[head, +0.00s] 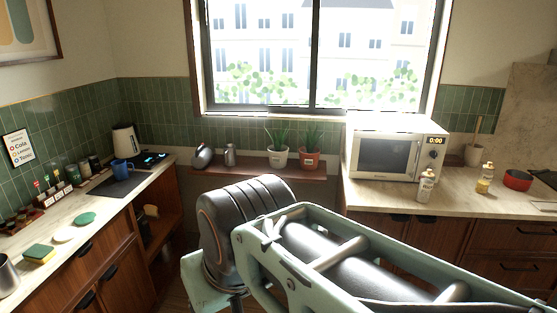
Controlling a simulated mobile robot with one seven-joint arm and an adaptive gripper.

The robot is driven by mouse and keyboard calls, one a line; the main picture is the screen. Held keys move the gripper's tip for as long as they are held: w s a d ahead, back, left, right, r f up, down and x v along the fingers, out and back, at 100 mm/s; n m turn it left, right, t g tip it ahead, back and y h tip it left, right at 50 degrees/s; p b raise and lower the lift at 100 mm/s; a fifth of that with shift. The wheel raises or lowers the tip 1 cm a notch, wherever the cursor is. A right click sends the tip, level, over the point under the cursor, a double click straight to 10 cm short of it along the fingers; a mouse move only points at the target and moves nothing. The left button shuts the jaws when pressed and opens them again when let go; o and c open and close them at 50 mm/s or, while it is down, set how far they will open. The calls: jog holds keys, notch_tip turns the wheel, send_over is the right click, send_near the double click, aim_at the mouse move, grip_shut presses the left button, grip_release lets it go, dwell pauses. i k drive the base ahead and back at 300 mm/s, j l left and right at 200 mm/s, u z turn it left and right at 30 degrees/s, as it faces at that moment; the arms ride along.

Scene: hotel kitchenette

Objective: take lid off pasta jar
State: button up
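I cannot pick out a pasta jar or its lid for certain in the head view. Several small jars and canisters (73,174) stand against the green tiles on the left counter, too small to tell their contents or whether one is the pasta jar. My arm fills the lower middle and right of the view. Its fingers do not show, so I cannot see whether my gripper is open or holds anything.
Potted plants (278,155) stand on the window shelf. A microwave (396,150), bottles (425,186) and red bowl (517,180) occupy the right counter.

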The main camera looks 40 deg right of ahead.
aim_at(489, 166)
jog(key=k+l+z, duration=0.1)
jog(key=l+z, duration=0.3)
jog(key=k+l+z, duration=0.1)
jog(key=z, duration=0.3)
jog(key=l+z, duration=0.45)
jog(key=l, duration=0.95)
jog(key=i+l+z, duration=0.1)
jog(key=l, duration=1.05)
jog(key=i+l, duration=0.15)
jog(key=i, duration=0.5)
jog(key=i+l, duration=0.1)
jog(key=i, duration=0.55)
jog(key=l+z, duration=0.05)
